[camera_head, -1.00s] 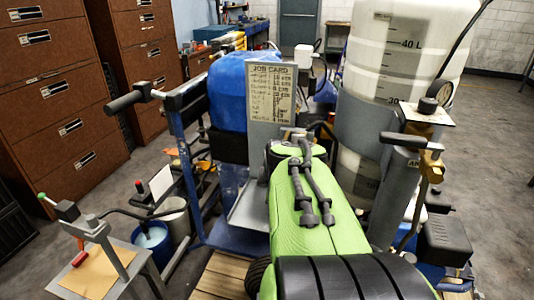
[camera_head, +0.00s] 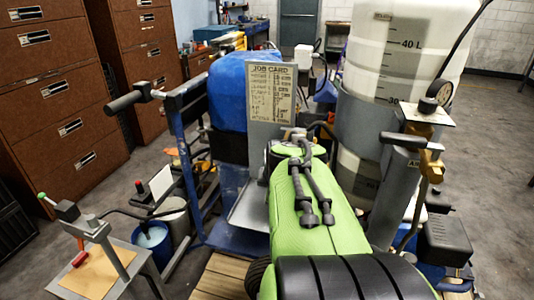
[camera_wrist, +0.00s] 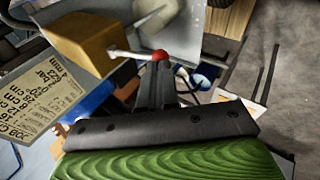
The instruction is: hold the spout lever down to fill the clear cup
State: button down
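In the wrist view a short pale lever with a red ball knob (camera_wrist: 160,54) sticks out of a brass-coloured spout block (camera_wrist: 88,42). My gripper (camera_wrist: 157,68) has its dark fingers close together, with their tips at the red knob. I cannot tell whether they touch it. A pale rounded thing (camera_wrist: 158,12) shows beyond the lever at the top; I cannot tell whether it is the clear cup. In the head view my green arm hides the gripper, the lever and the cup.
The job card (camera_head: 270,90) stands just beyond my arm and also shows in the wrist view (camera_wrist: 38,98). A large graduated tank (camera_head: 405,50) and a brass valve (camera_head: 431,163) stand at the right. A blue bucket (camera_head: 152,240) and a small table (camera_head: 95,278) are at the left.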

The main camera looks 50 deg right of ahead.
dwell(0.7)
jog(key=shift+r+p, duration=0.65)
jog(key=shift+r, duration=0.25)
